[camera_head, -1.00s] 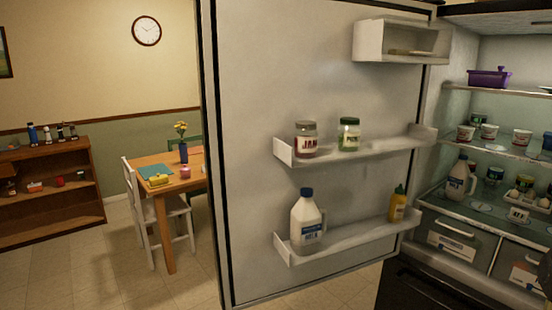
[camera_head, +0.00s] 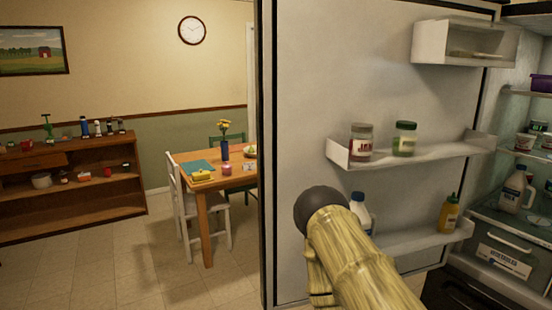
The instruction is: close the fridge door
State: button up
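The fridge door (camera_head: 310,110) stands wide open, its inner face towards me. Its shelves hold two jars, a milk jug (camera_head: 361,210) and a yellow mustard bottle (camera_head: 449,213). The fridge interior (camera_head: 520,75) shows at the right edge, with its shelves and drawers exposed. A yellow, wood-patterned link of my arm with a dark round end rises from the bottom in front of the door and partly hides the milk jug and lower door shelf. I cannot tell whether it touches the door. My gripper is not in view.
Left of the door is open tiled floor (camera_head: 110,265). A wooden table (camera_head: 205,205) with a white chair (camera_head: 177,210) stands behind the door's left edge. A low wooden shelf unit (camera_head: 75,212) stands against the far left wall.

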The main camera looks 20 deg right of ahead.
aim_at(323, 68)
jog(key=u, duration=0.85)
jog(key=i, duration=4.35)
jog(key=z, duration=4.3)
jog(key=i, duration=1.05)
